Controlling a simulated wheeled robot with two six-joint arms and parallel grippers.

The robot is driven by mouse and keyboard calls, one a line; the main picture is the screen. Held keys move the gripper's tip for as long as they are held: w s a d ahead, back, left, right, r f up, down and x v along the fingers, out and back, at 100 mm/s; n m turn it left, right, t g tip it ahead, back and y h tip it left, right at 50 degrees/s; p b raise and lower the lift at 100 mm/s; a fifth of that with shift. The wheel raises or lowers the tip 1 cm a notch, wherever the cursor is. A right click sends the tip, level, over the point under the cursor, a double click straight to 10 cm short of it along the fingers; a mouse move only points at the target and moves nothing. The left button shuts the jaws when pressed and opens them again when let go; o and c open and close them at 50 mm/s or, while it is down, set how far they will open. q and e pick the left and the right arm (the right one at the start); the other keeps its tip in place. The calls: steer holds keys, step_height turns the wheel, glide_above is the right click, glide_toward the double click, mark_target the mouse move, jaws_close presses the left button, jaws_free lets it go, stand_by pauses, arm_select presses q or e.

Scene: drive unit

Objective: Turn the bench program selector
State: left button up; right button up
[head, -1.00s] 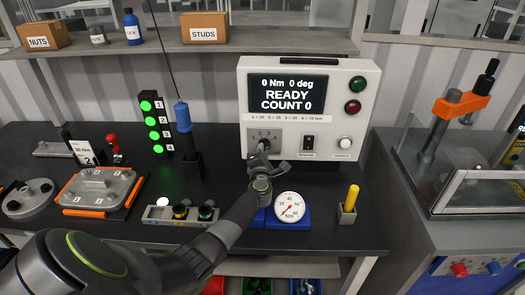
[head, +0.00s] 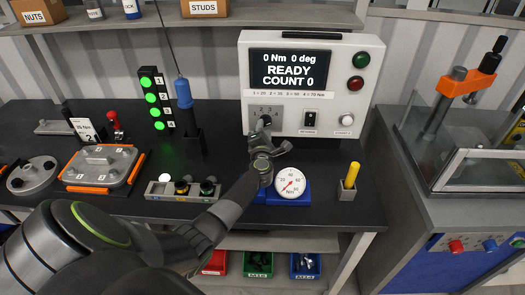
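The program selector is a dark knob (head: 265,119) on a grey plate (head: 279,109) on the front of the white controller box (head: 370,70). Numbers 2, 3 and 4 show around it. The box display (head: 290,69) reads "0 Nm 0 deg READY COUNT 0". My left gripper (head: 262,133) is just below and in front of the knob, its tip close to the knob's lower edge. The wrist hides the fingertips, so I cannot tell whether they touch the knob or how far apart they are. My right gripper is not in view.
A round Nm gauge (head: 290,183) on a blue base stands right beside my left wrist. A yellow-handled tool (head: 351,176) stands in a holder to the right. A green light column (head: 155,101) stands behind.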

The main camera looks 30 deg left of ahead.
arm_select(q)
steer(key=v, duration=1.6)
steer(key=shift+s+r, duration=0.1)
steer(key=shift+s, duration=0.05)
